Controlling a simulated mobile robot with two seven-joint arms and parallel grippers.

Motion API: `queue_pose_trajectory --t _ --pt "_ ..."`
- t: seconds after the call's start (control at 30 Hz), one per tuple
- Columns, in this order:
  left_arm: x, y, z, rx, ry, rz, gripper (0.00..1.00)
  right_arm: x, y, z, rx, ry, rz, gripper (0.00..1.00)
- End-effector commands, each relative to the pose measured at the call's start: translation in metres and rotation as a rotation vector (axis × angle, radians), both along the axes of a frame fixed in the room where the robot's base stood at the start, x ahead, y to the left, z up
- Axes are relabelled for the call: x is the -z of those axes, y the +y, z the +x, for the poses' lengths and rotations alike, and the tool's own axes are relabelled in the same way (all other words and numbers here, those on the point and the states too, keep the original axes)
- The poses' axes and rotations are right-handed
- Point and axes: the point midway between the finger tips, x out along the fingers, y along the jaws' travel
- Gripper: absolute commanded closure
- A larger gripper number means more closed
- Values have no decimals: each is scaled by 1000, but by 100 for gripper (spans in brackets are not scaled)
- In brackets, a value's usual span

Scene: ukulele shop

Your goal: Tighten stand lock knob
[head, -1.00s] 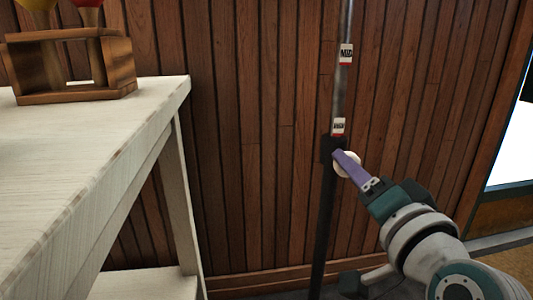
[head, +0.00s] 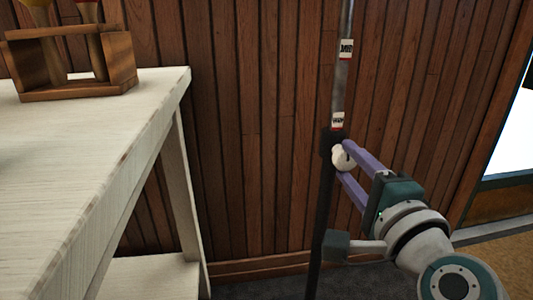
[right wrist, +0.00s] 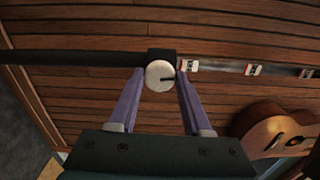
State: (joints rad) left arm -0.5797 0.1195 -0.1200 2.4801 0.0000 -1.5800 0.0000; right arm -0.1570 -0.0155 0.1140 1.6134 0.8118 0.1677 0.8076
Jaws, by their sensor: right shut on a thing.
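The white round lock knob (head: 343,158) is on the dark collar (head: 327,144) of an upright stand, with a black lower tube (head: 322,225) and a silver upper tube (head: 344,85). My right gripper (head: 344,161) is shut on the knob, one purple finger at its upper side and one at its lower side. The right wrist view shows the knob (right wrist: 159,76) between the fingertips, with a dark line on its face. The stand runs across that view. My left gripper is not in view.
A pale wooden table (head: 150,110) stands at the left with a wooden holder (head: 70,85) on top. A wood-plank wall (head: 260,130) is close behind the stand. The right wrist view shows a ukulele (right wrist: 275,132) at the lower right. Space between table and stand is clear.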

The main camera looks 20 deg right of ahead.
Motion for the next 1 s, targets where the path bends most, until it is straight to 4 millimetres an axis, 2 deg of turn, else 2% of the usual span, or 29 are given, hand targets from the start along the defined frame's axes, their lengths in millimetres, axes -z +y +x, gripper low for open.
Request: queue_pose_trajectory --t 0.57,0.6,0.83,1.0 --pt "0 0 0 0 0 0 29 3 0 -1 -1 -1 33 100" --pt "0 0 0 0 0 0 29 3 0 -1 -1 -1 33 48" --pt "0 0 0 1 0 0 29 2 0 0 -1 -4 32 22" --pt "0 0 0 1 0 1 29 1 0 0 -1 -5 31 21"
